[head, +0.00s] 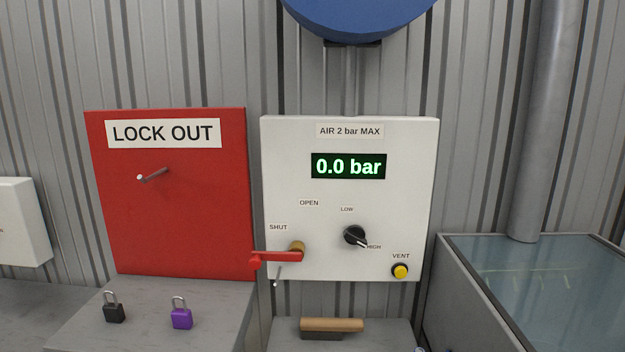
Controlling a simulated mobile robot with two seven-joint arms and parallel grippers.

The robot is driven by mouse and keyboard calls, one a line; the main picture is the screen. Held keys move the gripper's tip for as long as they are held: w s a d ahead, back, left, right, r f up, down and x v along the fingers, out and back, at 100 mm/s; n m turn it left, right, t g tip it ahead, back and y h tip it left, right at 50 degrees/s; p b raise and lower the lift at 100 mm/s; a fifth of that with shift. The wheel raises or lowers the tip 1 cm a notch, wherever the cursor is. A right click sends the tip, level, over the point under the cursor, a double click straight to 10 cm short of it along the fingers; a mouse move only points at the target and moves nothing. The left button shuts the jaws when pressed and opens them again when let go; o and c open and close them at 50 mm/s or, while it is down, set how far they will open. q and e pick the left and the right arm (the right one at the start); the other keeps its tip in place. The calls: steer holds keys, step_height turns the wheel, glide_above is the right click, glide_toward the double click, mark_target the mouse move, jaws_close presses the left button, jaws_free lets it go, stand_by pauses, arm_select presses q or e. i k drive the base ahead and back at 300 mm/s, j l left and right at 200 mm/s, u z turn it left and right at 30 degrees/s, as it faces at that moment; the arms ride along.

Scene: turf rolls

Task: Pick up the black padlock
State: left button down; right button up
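The black padlock (114,313) stands upright on a grey ledge (215,297) at the lower left of the head view, its metal shackle on top. A purple padlock (181,319) stands to its right on the same ledge, a short gap apart. Neither of my grippers shows in the head view.
A red LOCK OUT board (190,220) with a metal peg stands behind the padlocks. A white air panel (410,200) has a red lever (280,257), a black knob and a yellow button. A wooden-handled tool (332,325) lies right of the ledge. A glass-topped box (560,280) stands far right.

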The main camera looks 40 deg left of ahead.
mark_target(113, 311)
steer(key=u, duration=2.4)
